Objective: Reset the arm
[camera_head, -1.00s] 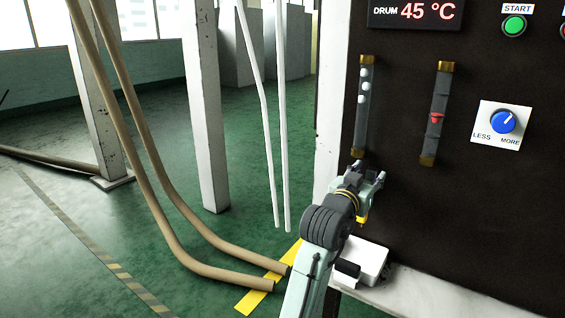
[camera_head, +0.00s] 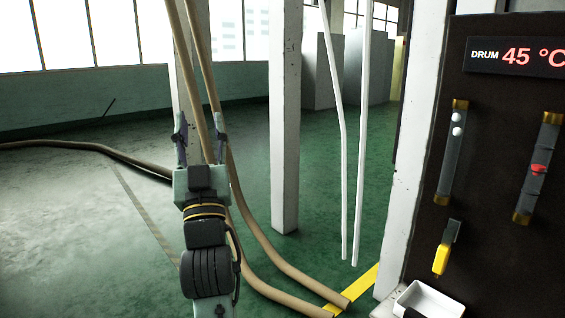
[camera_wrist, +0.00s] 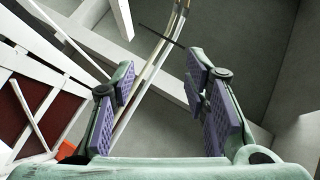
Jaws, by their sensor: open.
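My gripper (camera_head: 201,138) is raised at the left of the head view, fingers pointing up and apart, with nothing between them. In the wrist view my gripper (camera_wrist: 165,105) also shows both purple-padded fingers spread and empty. It is well to the left of the dark control panel (camera_head: 490,165) and touches nothing that I can see. The wrist view looks up toward the ceiling and pale beams (camera_wrist: 125,15).
Tan hoses (camera_head: 270,262) hang behind and beside my arm. White thin pipes (camera_head: 361,150) and a white post (camera_head: 285,120) stand between arm and panel. A yellow-handled lever (camera_head: 441,258) and a white tray (camera_head: 432,300) are at the panel. Open green floor lies left.

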